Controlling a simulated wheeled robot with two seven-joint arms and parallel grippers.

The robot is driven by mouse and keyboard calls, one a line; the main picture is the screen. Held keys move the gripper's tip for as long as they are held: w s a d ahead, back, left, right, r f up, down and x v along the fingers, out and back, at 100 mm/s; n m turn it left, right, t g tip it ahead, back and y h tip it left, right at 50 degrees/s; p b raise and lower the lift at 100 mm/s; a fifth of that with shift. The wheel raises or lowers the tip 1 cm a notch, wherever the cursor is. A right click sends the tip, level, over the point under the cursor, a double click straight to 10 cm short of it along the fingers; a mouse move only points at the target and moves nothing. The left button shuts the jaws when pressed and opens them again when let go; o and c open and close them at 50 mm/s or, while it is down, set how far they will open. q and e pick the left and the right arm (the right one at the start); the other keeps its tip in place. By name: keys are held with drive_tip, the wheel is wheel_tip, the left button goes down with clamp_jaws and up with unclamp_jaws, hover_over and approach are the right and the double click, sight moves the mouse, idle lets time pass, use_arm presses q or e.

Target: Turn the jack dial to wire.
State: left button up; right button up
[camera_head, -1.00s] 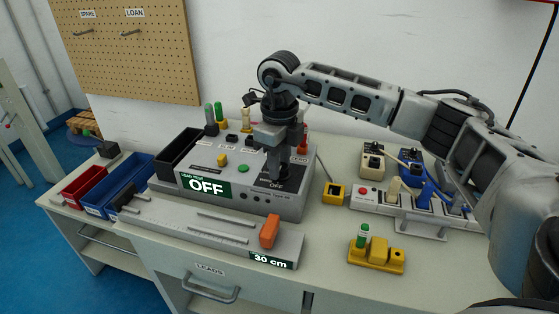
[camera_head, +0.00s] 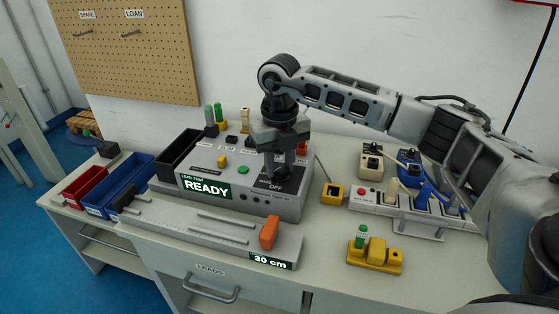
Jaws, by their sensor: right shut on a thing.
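The grey lead test box (camera_head: 255,203) stands on the bench, and its green display (camera_head: 206,187) reads READY. The jack dial sits on a black panel (camera_head: 284,183) at the right of the box top, where the word OFF shows in front of the dial. My right gripper (camera_head: 279,172) points straight down onto this panel and is shut on the jack dial, which its fingers mostly hide. The dial's pointer and the other labels around it cannot be read. My left gripper is not in view.
A ruler fixture with an orange block (camera_head: 269,233) and a 30 cm display lies in front of the box. To the right are a power strip (camera_head: 375,203) with plugs and a yellow holder (camera_head: 375,256). Red and blue bins (camera_head: 125,182) stand at left.

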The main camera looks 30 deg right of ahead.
sight(280, 167)
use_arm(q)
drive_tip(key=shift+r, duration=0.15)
use_arm(e)
drive_tip(key=shift+w+r+m, duration=0.1)
drive_tip(key=shift+m, duration=1)
drive_tip(key=shift+d, duration=0.1)
drive_tip(key=o, duration=1)
use_arm(q)
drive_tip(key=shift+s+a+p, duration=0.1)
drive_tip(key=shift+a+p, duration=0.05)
drive_tip(key=shift+p, duration=0.3)
use_arm(e)
wheel_tip(280, 167, up, 16)
drive_tip(key=shift+f, duration=0.1)
